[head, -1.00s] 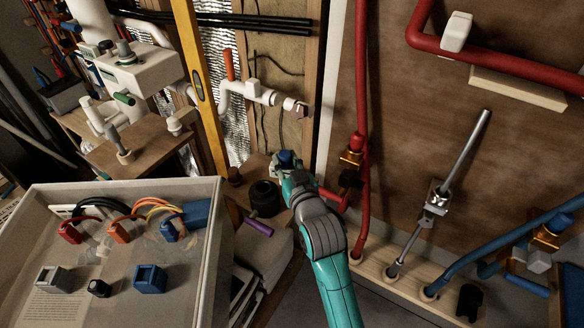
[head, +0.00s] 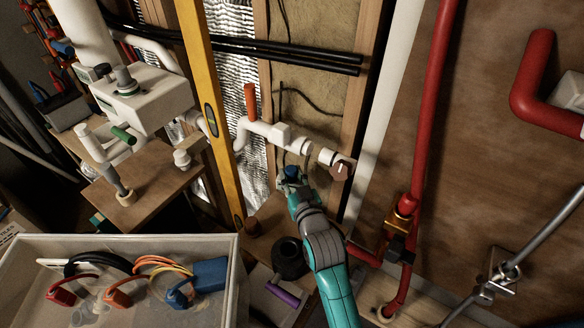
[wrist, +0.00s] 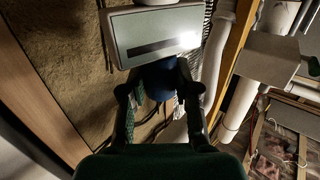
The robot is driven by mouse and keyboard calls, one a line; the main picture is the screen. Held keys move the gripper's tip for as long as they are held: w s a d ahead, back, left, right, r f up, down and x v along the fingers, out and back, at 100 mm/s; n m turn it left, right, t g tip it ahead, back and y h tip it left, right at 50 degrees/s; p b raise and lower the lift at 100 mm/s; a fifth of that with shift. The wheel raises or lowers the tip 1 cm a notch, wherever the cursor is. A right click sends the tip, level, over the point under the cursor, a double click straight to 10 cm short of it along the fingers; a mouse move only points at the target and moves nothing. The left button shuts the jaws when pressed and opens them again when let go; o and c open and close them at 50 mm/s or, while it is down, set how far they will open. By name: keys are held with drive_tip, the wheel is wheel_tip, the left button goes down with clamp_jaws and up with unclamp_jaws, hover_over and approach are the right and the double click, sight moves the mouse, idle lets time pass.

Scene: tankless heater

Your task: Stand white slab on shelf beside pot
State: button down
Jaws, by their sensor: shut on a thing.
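My gripper (head: 292,178) is raised in front of the wall, just below a white pipe with an orange-handled valve. It is shut on a small dark blue object (wrist: 160,82), which also shows at the fingertips in the head view (head: 291,172). In the wrist view a pale slab-like block (wrist: 155,36) with a dark slot lies just beyond the fingertips. I cannot tell whether it is the white slab or a pipe fitting. A black round pot (head: 289,258) stands on a wooden shelf (head: 262,240), below my gripper.
A clear-sided bin (head: 225,240) with cables stands at lower left. A yellow level (head: 208,110) leans behind the shelf. The white pipe (head: 262,130) crosses close above my gripper. Red pipes (head: 425,130) run at the right. A purple-handled tool (head: 283,294) lies below the pot.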

sight(292, 190)
drive_tip(key=shift+w+f, duration=0.15)
drive_tip(key=shift+f, duration=0.5)
drive_tip(key=shift+f, duration=2.35)
drive_tip(key=shift+f, duration=0.55)
drive_tip(key=c, duration=0.8)
unclamp_jaws()
drive_tip(key=shift+o, duration=0.2)
drive_tip(key=shift+r, duration=0.1)
wheel_tip(292, 190, up, 10)
drive_tip(key=shift+f, duration=0.1)
